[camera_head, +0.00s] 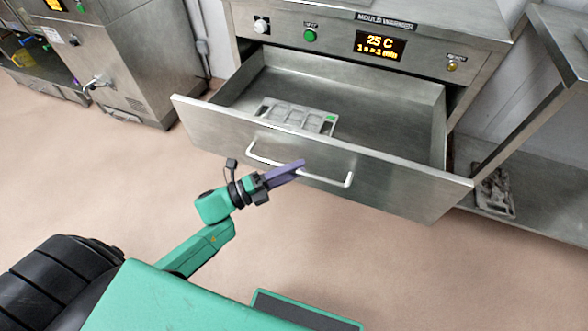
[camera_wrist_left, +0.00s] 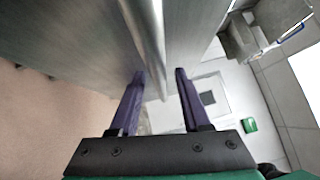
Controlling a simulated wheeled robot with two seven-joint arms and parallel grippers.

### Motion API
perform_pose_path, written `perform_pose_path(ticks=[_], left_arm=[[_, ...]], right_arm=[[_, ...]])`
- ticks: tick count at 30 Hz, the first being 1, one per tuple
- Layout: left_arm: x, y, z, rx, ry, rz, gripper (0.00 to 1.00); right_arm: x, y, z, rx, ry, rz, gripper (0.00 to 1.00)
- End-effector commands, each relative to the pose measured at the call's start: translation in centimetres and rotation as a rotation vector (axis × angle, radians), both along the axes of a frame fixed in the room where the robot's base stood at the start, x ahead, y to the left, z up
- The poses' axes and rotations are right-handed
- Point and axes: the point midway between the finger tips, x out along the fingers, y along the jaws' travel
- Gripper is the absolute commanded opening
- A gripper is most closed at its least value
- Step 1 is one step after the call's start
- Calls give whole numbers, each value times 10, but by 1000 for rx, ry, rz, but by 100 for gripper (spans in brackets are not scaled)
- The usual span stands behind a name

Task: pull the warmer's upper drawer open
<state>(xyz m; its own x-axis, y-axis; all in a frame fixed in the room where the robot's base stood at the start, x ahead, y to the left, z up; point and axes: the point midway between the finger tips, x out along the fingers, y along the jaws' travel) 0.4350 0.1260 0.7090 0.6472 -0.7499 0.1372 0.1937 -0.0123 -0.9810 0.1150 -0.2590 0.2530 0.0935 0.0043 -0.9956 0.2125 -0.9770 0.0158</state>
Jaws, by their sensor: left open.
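The mould warmer (camera_head: 390,40) stands at the back centre, its display reading 25 C. Its upper drawer (camera_head: 400,185) is pulled well out, with a white bar handle (camera_head: 335,181) across its front. A grey mould tray (camera_head: 297,116) lies inside the drawer. My left gripper (camera_head: 300,166), with purple fingers, is at the handle's middle. In the left wrist view the open fingers (camera_wrist_left: 160,75) lie on either side of the handle bar (camera_wrist_left: 150,45). Whether they touch it I cannot tell. My right gripper is not in view.
A steel machine (camera_head: 115,55) with a tap stands at the left. A steel table (camera_head: 550,90) is close to the drawer's right side, with a mould (camera_head: 495,190) on its lower shelf. The floor (camera_head: 330,240) before the drawer is clear.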

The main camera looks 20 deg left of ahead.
Motion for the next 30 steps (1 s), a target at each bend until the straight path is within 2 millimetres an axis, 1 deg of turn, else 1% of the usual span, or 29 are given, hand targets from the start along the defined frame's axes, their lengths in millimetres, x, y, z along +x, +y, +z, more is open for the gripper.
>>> perform_pose_path(ticks=[10,14,17,27,30], left_arm=[[0,0,0,0,0,0,47],[-7,8,-2,1,2,1,47],[-19,21,-6,3,3,1,47],[-78,90,-18,3,4,1,47],[-89,103,-20,1,1,0,47]], right_arm=[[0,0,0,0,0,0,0],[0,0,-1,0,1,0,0],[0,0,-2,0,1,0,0],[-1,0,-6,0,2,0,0],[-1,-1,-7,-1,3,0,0]])
